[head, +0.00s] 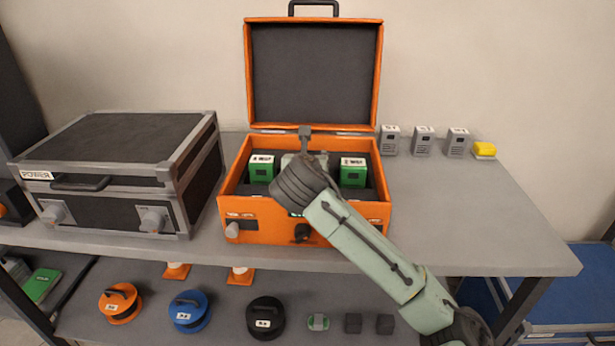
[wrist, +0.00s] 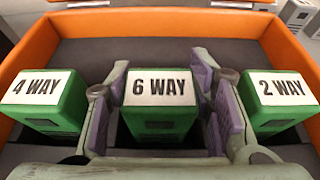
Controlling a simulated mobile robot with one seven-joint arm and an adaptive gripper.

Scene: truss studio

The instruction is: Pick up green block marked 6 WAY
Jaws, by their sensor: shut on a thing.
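The green block marked 6 WAY (wrist: 160,118) stands upright in the middle of the orange case (wrist: 150,22), its white label facing up in the wrist view. My gripper (wrist: 160,112) has its purple-padded fingers on the block's left and right sides and is shut on it. In the head view my gripper (head: 304,165) and wrist cover this block. The green block marked 4 WAY (wrist: 48,100) stands to the left. The green block marked 2 WAY (wrist: 282,98) stands to the right. Both also show in the head view, left (head: 261,170) and right (head: 353,172).
The case's open lid (head: 315,75) stands upright behind. A black case marked POWER (head: 115,165) is at left. Several grey blocks (head: 423,141) and a yellow item (head: 484,150) stand at the table's back right. The table (head: 470,220) is clear at right. Coiled reels (head: 188,311) lie below.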

